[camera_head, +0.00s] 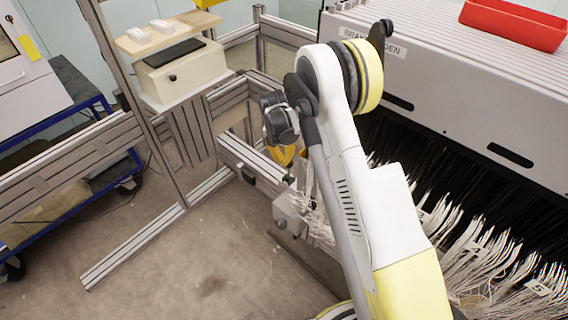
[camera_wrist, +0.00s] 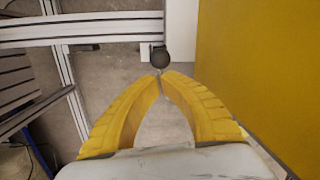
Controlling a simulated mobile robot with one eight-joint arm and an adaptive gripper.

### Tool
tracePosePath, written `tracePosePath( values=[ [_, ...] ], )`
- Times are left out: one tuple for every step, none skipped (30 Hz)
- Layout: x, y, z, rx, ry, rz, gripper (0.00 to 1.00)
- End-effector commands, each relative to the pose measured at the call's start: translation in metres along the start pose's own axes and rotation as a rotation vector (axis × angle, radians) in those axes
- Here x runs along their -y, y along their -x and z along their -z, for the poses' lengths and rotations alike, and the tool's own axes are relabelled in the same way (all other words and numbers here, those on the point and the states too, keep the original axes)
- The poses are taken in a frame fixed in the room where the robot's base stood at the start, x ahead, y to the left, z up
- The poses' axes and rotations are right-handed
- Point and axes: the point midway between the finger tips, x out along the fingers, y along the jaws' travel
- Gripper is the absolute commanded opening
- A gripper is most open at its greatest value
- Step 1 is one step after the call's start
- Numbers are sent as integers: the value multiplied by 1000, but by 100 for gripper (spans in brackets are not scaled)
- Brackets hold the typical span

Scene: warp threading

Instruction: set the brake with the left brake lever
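A dark round knob (camera_wrist: 160,57), which looks like the end of the left brake lever, shows in the wrist view just beyond my fingertips. The lever's shaft is not clear there. My gripper (camera_wrist: 160,75) has its two yellow fingers brought together at the tips, with the knob past them and not between them. I cannot tell whether the tips touch the knob. In the head view my gripper (camera_head: 284,155) shows only as a yellow patch below my wrist, beside the machine's left end. My arm hides most of it, and I cannot make out the lever there.
A metal profile frame (camera_head: 150,207) stands left of the machine, with a beige box (camera_head: 180,75) on its shelf. The grey machine housing (camera_head: 450,85) and many pale threads (camera_head: 480,250) fill the right. A yellow surface (camera_wrist: 265,70) is close on the wrist view's right.

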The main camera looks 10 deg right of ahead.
Motion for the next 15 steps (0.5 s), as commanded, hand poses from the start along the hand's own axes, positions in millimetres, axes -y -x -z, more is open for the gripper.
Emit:
tracePosePath(
  values=[
    [0,11,0,0,1,0,0],
    [0,18,0,0,0,0,0],
    [0,27,0,0,0,0,0],
    [0,34,0,0,0,0,0],
    [0,40,0,0,0,0,0],
    [0,49,0,0,0,0,0],
    [0,55,0,0,0,0,0],
    [0,61,0,0,-1,0,0],
    [1,68,0,0,-1,0,0],
    [1,73,0,0,-1,0,0],
    [0,77,0,0,-1,0,0],
    [1,82,0,0,-1,0,0],
    [0,85,0,0,-1,0,0],
    [0,88,0,0,-1,0,0],
    [0,91,0,0,-1,0,0]
  ],
)
